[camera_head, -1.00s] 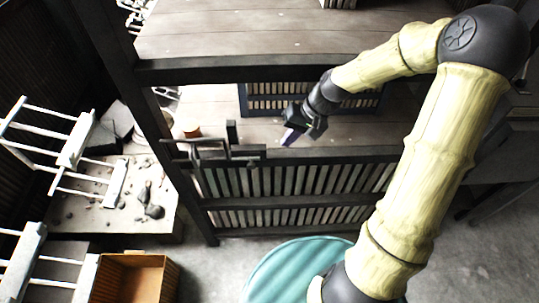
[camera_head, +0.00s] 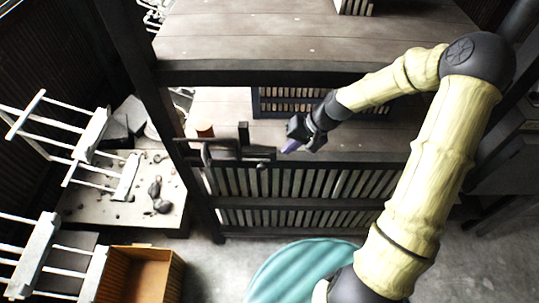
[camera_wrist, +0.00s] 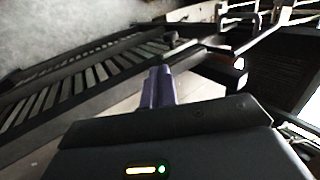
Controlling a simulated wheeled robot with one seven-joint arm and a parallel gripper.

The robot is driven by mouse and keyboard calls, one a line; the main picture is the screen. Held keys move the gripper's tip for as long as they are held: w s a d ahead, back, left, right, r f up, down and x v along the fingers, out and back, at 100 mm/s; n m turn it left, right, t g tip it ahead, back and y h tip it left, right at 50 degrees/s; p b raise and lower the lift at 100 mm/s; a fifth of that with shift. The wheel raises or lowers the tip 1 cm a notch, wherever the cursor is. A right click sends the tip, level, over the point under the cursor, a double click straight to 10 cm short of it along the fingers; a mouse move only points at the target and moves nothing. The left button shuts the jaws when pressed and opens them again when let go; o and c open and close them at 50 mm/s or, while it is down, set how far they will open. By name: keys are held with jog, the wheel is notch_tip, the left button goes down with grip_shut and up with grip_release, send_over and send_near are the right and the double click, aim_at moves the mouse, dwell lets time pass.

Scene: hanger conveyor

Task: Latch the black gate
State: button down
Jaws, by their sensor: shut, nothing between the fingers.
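The black gate (camera_head: 300,203) has dark rails and pale slats. It stands in line with the dark post at its left, and I see no clear gap there. The dark latch hardware (camera_head: 228,155) sits at the gate's top left corner, by the post. My gripper (camera_head: 287,149) is shut and empty, just right of the latch and above the gate's top rail, apart from both as far as I can tell. In the wrist view the purple fingers (camera_wrist: 158,88) are together, with the gate's slats (camera_wrist: 75,85) to the left. Whether the latch is engaged, I cannot tell.
A wooden shelf (camera_head: 320,38) and its dark beam lie above and behind the gate. An orange-brown box (camera_head: 140,275), white racks (camera_head: 90,135) and a platform with rubble (camera_head: 110,205) are at left. A teal round object (camera_head: 295,268) stands in front of the gate.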

aim_at(263, 165)
jog(key=a+f+p, duration=0.1)
jog(key=a+f, duration=0.1)
jog(key=a, duration=0.1)
jog(key=a+f+p, duration=0.2)
jog(key=a+f, duration=0.1)
jog(key=shift+s+f, duration=0.1)
jog(key=shift+f, duration=0.15)
